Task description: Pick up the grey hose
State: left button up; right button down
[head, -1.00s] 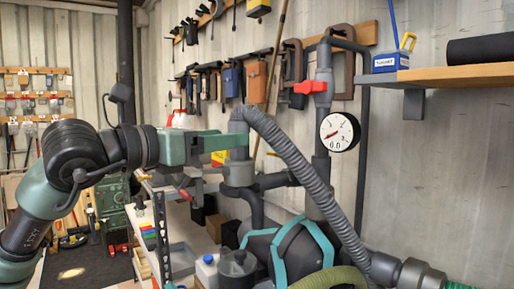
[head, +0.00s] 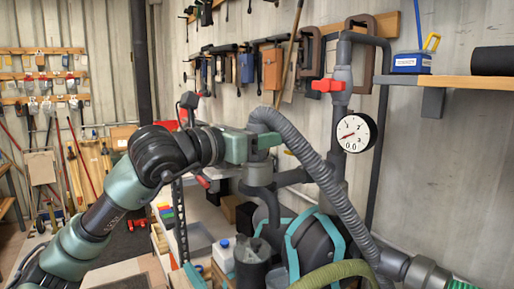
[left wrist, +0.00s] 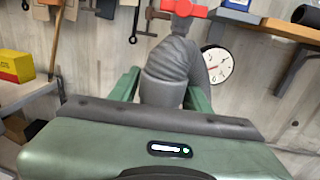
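The grey ribbed hose (head: 317,165) arcs from the top of a grey upright pipe fitting (head: 258,172) down to a grey coupling at lower right. My left gripper (head: 266,140) is at the hose's upper end, just above the fitting. In the left wrist view, its green fingers (left wrist: 163,88) stand on either side of the hose's smooth end (left wrist: 163,92), with little or no gap visible. They look open around it; firm contact cannot be made out. The hose end still appears seated on the fitting. My right gripper is not in view.
A red-handled valve (head: 328,86) and a round gauge (head: 355,132) stand close behind the hose. A wooden shelf (head: 470,82) juts out at right. A black and teal machine (head: 315,245) and an olive hose (head: 335,277) lie below. Tools hang on the wall behind.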

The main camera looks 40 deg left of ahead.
pick_arm(q)
grip_shut()
jog(key=shift+r, duration=0.1)
